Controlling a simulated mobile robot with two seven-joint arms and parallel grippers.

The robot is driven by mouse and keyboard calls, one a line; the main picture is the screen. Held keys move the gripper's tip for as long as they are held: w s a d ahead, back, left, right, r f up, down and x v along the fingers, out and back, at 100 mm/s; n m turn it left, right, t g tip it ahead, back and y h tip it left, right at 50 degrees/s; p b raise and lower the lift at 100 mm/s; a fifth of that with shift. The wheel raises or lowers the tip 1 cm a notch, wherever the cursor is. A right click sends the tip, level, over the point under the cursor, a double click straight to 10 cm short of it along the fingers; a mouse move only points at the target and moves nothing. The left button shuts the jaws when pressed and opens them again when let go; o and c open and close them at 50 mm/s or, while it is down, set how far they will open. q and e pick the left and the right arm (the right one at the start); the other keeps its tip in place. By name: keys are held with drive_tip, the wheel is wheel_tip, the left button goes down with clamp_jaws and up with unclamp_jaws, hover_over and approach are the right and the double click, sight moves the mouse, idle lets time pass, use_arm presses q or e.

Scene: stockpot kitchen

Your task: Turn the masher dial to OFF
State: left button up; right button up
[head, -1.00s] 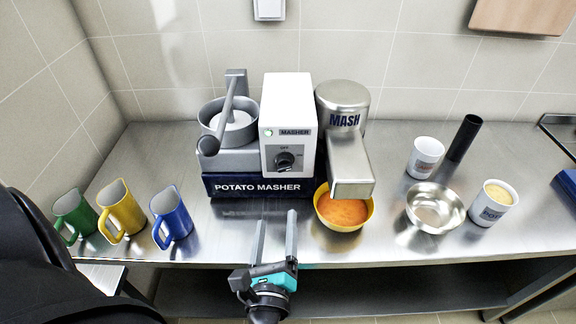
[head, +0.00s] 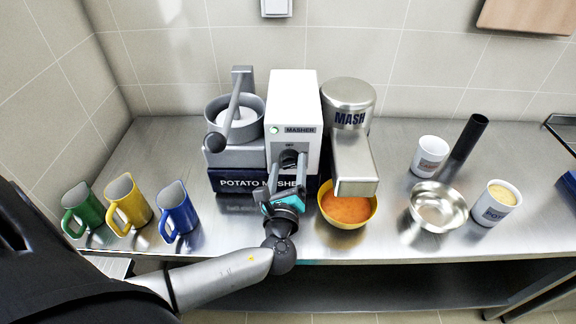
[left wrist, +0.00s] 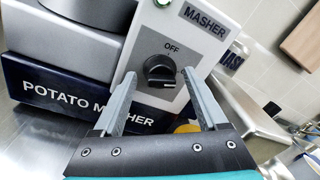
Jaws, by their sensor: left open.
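The potato masher's white control box (head: 293,95) stands on the counter with a lit green lamp. Its black dial (left wrist: 160,71) shows in the left wrist view below the OFF label, with its pale mark turned away from OFF, toward the lower right. In the head view the dial (head: 290,157) is partly hidden by my gripper. My left gripper (head: 288,170) is open in front of the dial. In the left wrist view its fingers (left wrist: 158,88) stand either side of the dial, apparently without touching it. My right gripper is not in view.
A bowl of orange mash (head: 347,208) sits under the metal spout (head: 354,170). Green (head: 82,210), yellow (head: 127,203) and blue mugs (head: 177,212) stand at left. A steel bowl (head: 438,207), white cups and a black cylinder (head: 469,136) stand at right.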

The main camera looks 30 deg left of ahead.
use_arm(q)
drive_tip(key=shift+w+a, duration=0.15)
drive_tip(key=shift+w, duration=0.05)
clamp_jaws()
idle(0.6)
